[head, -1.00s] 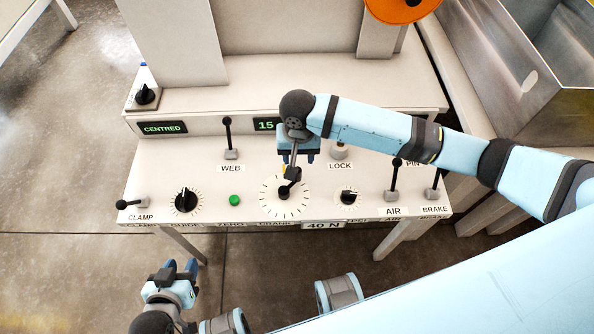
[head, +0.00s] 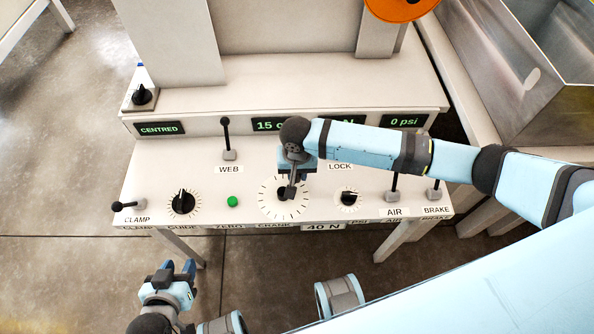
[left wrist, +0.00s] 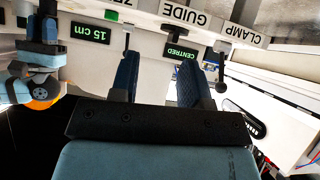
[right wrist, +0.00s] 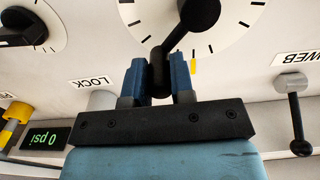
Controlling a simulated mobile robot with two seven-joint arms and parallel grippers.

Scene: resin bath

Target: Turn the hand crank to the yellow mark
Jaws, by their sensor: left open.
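The hand crank (head: 283,196) is black and sits on a white round dial with tick marks (head: 266,207) on the sloped panel. In the right wrist view its arm (right wrist: 178,36) runs from the hub to a handle between my right fingers. The yellow mark (right wrist: 193,68) shows at the dial's rim beside the right-hand finger in that view; in the head view it is hidden. My right gripper (head: 292,178) is closed around the crank handle (right wrist: 160,75), with a finger against each side. My left gripper (head: 180,268) is open and empty, low in front of the panel.
Left of the dial are a green button (head: 233,202), the guide knob (head: 182,202) and the web lever (head: 227,135). Right of it are a small black knob (head: 348,198) and the air lever (head: 394,180). A screen (head: 265,125) is partly covered by my right arm.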

